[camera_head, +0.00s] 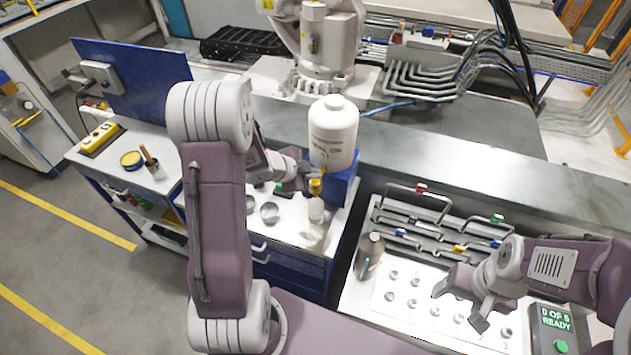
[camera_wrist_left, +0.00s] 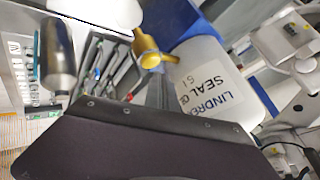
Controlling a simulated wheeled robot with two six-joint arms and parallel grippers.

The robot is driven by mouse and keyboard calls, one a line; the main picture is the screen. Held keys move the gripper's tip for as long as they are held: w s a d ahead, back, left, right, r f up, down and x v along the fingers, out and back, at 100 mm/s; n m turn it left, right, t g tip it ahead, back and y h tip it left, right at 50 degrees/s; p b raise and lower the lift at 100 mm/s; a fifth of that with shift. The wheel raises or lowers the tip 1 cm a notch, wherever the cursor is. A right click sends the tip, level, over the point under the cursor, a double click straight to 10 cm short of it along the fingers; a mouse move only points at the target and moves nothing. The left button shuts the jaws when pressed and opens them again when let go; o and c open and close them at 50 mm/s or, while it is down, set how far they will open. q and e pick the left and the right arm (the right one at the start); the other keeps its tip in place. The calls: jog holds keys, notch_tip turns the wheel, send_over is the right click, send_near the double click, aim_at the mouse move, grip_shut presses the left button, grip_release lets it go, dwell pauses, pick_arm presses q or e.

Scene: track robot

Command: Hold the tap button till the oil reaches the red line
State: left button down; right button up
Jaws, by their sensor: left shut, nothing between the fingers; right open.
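A white oil jug (camera_head: 333,128) labelled seal oil sits on a blue stand (camera_head: 342,187). It shows tilted in the left wrist view (camera_wrist_left: 222,88). Its yellow tap (camera_head: 316,187) points down over a small pale container (camera_head: 316,210). The tap is also in the left wrist view (camera_wrist_left: 149,52). I cannot make out an oil level or a red line. My left gripper (camera_head: 303,178) is shut and empty, close beside the tap; I cannot tell whether it touches the button. My right gripper (camera_head: 460,306) is open and empty over the right bench.
Metal cups (camera_head: 269,212) stand left of the tap. A blue panel (camera_head: 140,75) stands left.

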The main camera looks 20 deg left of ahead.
aim_at(313, 183)
pick_arm(q)
jog(key=shift+f+b, duration=0.3)
jog(key=shift+f, duration=0.1)
jog(key=shift+f+b, duration=0.35)
jog(key=shift+f, duration=0.1)
dwell(0.5)
dwell(1.5)
jog(key=shift+r+p, duration=0.85)
jog(key=shift+p, duration=0.05)
notch_tip(313, 183, up, 5)
jog(key=p, duration=0.5)
jog(key=shift+r, duration=0.15)
